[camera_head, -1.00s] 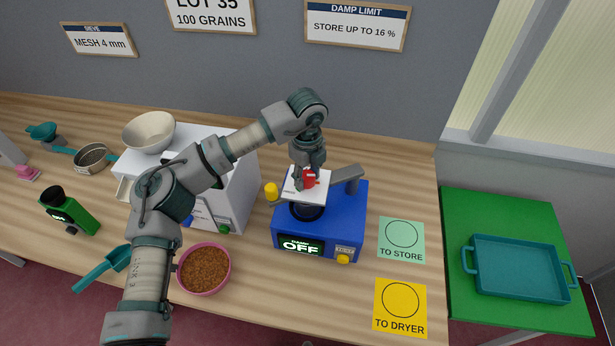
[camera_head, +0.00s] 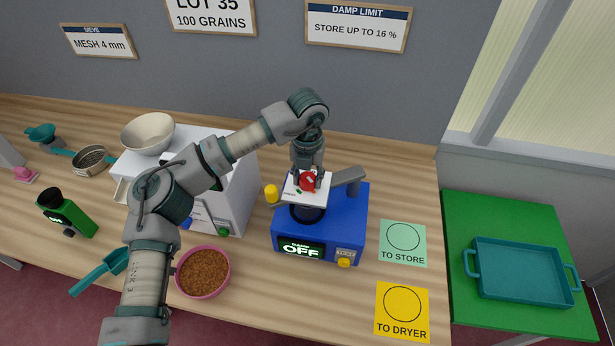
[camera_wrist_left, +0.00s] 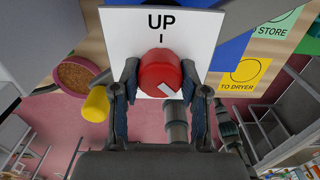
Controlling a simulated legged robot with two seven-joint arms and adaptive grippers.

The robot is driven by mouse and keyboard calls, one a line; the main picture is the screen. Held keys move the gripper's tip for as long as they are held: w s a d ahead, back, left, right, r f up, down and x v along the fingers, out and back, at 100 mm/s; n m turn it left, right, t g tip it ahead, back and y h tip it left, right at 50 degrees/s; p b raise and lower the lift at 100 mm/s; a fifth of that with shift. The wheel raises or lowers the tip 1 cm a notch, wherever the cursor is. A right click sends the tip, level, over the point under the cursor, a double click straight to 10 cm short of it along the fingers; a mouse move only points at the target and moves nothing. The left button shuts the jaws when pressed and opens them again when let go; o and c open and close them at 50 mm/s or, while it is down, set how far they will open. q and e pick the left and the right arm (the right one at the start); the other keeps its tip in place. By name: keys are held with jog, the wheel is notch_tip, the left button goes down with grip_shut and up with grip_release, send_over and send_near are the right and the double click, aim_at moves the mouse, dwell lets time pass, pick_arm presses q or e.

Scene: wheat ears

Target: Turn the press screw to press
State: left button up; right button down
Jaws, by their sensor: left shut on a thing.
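The press screw's red knob (camera_head: 308,181) sits on a white plate (camera_head: 293,192) above the blue damp meter (camera_head: 318,226). The meter's screen reads OFF. My left gripper (camera_head: 309,178) points down at the knob. In the left wrist view my left gripper (camera_wrist_left: 162,85) has a finger on each side of the red knob (camera_wrist_left: 160,68) and is shut on it. A pale pointer mark on the knob points down and right, away from the word UP on the plate (camera_wrist_left: 118,30). My right gripper is not in view.
A yellow knob (camera_head: 271,193) stands at the meter's left side, close to my gripper. A pink bowl of grain (camera_head: 203,270) is to the left. Green and yellow cards (camera_head: 402,243) lie to the right. A teal tray (camera_head: 522,272) sits on a green surface.

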pick_arm(q)
jog(key=m, duration=0.4)
jog(key=shift+m, duration=0.3)
jog(key=m, duration=0.3)
jog(key=shift+m, duration=0.3)
jog(key=m, duration=0.4)
jog(key=shift+m+p, duration=0.35)
jog(key=shift+m, duration=1.75)
jog(key=o, duration=1)
jog(key=shift+f, duration=0.1)
jog(key=shift+o, duration=0.7)
jog(key=shift+w, duration=0.1)
jog(key=shift+d, duration=0.1)
